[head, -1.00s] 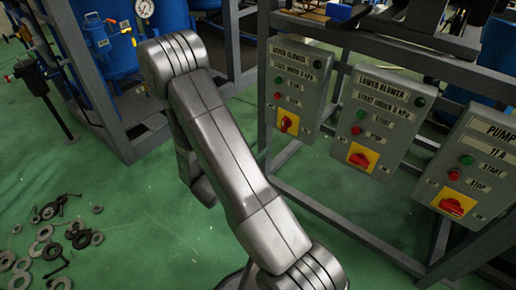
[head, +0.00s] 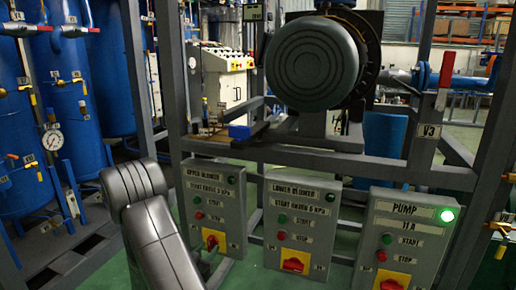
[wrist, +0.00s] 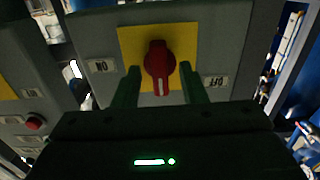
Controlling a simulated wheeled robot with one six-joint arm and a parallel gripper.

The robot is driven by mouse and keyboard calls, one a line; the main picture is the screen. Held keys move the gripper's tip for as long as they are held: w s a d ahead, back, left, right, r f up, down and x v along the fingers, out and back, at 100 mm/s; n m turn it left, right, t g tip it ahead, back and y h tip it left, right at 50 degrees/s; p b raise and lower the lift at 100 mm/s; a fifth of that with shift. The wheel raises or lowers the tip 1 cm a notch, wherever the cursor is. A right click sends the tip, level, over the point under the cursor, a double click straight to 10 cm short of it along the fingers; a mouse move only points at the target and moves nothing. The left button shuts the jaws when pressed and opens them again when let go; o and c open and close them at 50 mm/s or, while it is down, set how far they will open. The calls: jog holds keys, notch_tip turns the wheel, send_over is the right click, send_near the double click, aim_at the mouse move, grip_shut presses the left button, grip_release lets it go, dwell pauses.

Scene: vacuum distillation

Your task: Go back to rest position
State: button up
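My gripper (wrist: 160,90) shows in the wrist view with its two green fingers apart. They stand on either side of a red rotary switch (wrist: 158,62) on a yellow plate, with gaps visible between fingers and switch. The labels ON and OFF there appear upside down. In the head view my arm reaches down toward the upper blower box (head: 214,207), leftmost of three grey control boxes. My gripper is mostly hidden behind the arm there. The lower blower box (head: 301,228) and the pump box (head: 402,242) stand to its right. The pump box's green lamp (head: 447,215) is lit.
A grey metal frame (head: 310,156) carries the boxes. A large dark motor (head: 312,58) sits above them. Blue tanks (head: 62,130) with a pressure gauge (head: 53,140) stand at left. A valve with a red handle, labelled V3 (head: 430,131), is at right.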

jog(key=shift+w+d, duration=0.2)
jog(key=shift+w, duration=0.4)
jog(key=shift+s, duration=0.1)
